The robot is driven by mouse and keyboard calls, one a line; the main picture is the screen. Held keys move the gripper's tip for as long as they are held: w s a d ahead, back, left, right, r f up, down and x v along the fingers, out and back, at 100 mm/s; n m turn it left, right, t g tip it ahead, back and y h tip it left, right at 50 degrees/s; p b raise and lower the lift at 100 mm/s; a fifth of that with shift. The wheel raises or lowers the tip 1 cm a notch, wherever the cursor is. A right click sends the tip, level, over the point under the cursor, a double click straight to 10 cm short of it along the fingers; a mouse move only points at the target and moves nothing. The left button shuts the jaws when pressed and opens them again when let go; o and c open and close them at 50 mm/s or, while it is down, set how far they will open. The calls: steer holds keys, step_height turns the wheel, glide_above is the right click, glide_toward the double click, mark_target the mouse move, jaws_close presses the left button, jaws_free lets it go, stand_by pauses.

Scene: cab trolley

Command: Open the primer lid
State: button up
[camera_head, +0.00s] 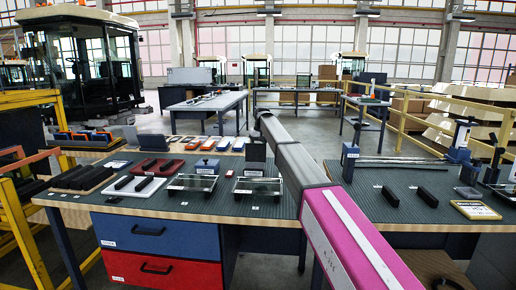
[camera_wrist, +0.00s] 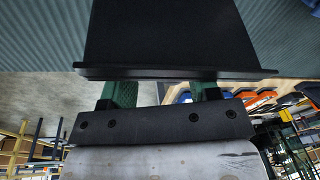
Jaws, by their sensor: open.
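My gripper (camera_wrist: 162,92) shows in the wrist view as two green fingers set well apart. It is open. A large black panel (camera_wrist: 170,40) with a straight lipped edge covers the fingertips. I cannot tell whether it is the primer lid, or whether the fingers touch it. In the head view my arm reaches over the workbench (camera_head: 160,207), and I cannot make out the fingers there. A dark upright block (camera_head: 256,149) stands at the arm's far end. I cannot identify the primer or its lid for certain.
Blue and red drawers (camera_head: 160,237) are below. Right of my arm are a blue stand (camera_head: 350,162) and a yellow-framed plate (camera_head: 475,210). A yellow rail (camera_head: 22,232) stands left.

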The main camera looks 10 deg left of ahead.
steer(key=shift+a+r, duration=0.1)
steer(key=shift+r, duration=0.1)
step_height(320, 180, up, 10)
steer(key=d, duration=0.1)
steer(key=shift+s+d+r, duration=0.2)
steer(key=shift+s+d, duration=0.15)
steer(key=shift+s, duration=0.05)
stand_by(0.4)
